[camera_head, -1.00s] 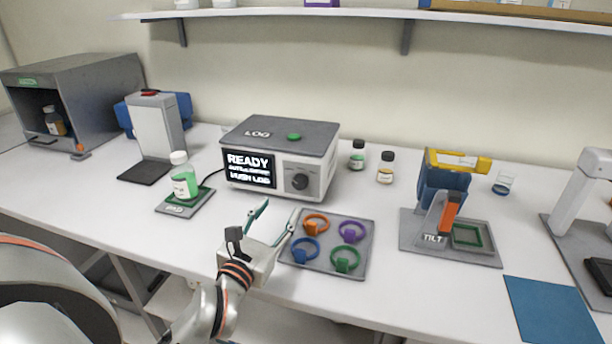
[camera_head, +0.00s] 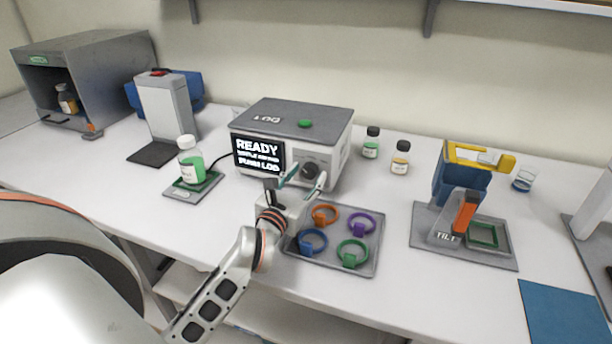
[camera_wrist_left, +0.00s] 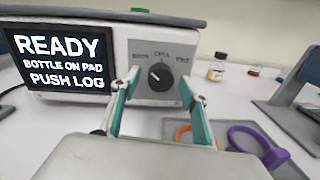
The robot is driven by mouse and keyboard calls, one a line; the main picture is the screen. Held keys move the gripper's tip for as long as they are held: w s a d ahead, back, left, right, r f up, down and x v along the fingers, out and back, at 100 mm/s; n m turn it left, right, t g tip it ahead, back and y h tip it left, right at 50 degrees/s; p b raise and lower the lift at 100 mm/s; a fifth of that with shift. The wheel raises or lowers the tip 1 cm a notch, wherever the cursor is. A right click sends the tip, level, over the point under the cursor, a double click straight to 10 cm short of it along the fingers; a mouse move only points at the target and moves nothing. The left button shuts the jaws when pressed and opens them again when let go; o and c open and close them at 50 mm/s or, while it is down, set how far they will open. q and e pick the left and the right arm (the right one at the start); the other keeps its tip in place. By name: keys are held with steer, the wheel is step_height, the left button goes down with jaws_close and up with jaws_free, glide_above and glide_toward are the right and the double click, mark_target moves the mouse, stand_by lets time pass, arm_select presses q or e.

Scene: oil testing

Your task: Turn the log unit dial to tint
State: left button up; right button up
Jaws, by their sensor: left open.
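The log unit (camera_head: 290,135) is a grey-topped white box with a green button on top. Its lit screen (camera_head: 258,157) reads READY, bottle on pad, push log. The dark dial (camera_head: 311,171) is on the front panel right of the screen. In the left wrist view the dial (camera_wrist_left: 161,77) has labels around it, too small to read surely; its white mark points to the upper left. My left gripper (camera_head: 304,180) is open and empty in front of the dial, with its fingers (camera_wrist_left: 160,95) apart on either side, not visibly touching it. My right gripper is not in view.
Right below the gripper is a grey tray (camera_head: 335,264) with several coloured rings. A green-liquid bottle (camera_head: 191,162) stands on the pad at left. Two small bottles (camera_head: 371,143) stand right of the unit. A tilt stand (camera_head: 464,240) is further right.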

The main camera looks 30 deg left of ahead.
arm_select(q)
steer(key=shift+w, duration=0.1)
steer(key=shift+c, duration=0.5)
steer(key=c, duration=1)
